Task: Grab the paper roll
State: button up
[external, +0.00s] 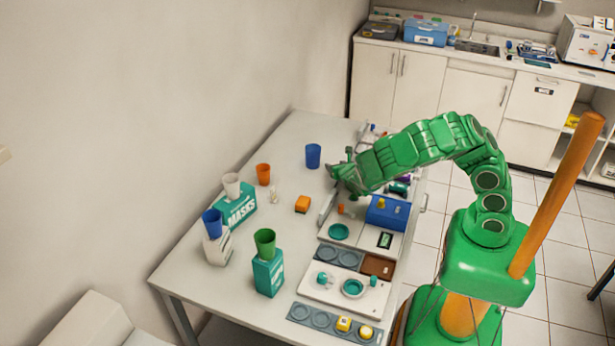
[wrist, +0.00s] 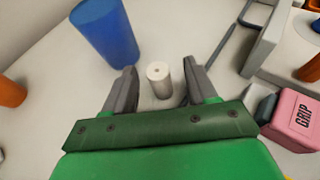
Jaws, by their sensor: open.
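A small white paper roll (wrist: 158,80) stands upright on the table in the wrist view, with a small hole in its top. My gripper (wrist: 158,85) is open, and its two grey fingers stand on either side of the roll with a gap to each. In the external view my gripper (external: 340,172) is over the table, and the roll cannot be made out there.
A blue cup (wrist: 105,32) stands close beside the left finger, and it also shows in the external view (external: 313,156). A pink box marked GRIP (wrist: 290,122) is at the right. An orange cup (external: 263,174) and a masks box (external: 238,208) stand further left.

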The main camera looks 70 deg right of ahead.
aim_at(333, 163)
jog(key=shift+x, duration=1.75)
jog(key=shift+w+a, duration=0.1)
jog(key=c, duration=1)
jog(key=shift+c, duration=0.2)
jog(key=shift+r, duration=0.15)
